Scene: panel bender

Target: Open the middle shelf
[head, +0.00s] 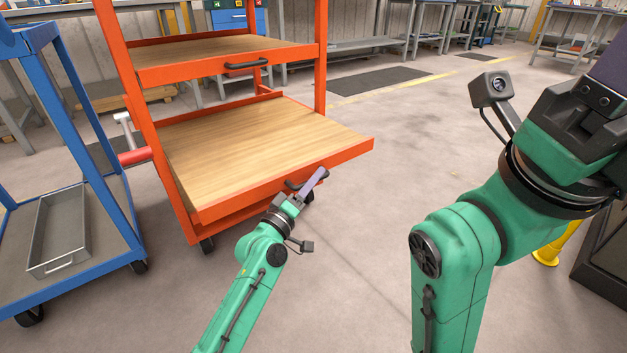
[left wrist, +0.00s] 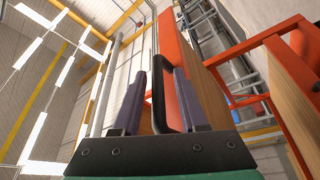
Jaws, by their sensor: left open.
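An orange trolley has an upper shelf (head: 215,52) with a wooden top and a black handle (head: 246,65). Below it, a larger wooden shelf (head: 250,135) sticks out past the posts towards the right, with an orange front edge. Which one counts as the middle shelf is unclear, as the trolley's top is cut off. My left gripper (head: 312,184) is at the lower shelf's black handle (head: 293,185), open. In the left wrist view the handle (left wrist: 166,85) stands between the two purple fingers; contact cannot be told. My right gripper (head: 612,62) is cut off at the right edge.
A blue trolley (head: 85,270) with a grey metal tray (head: 60,230) stands close on the left. Workbenches line the back. The floor (head: 360,230) right of the orange trolley is clear.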

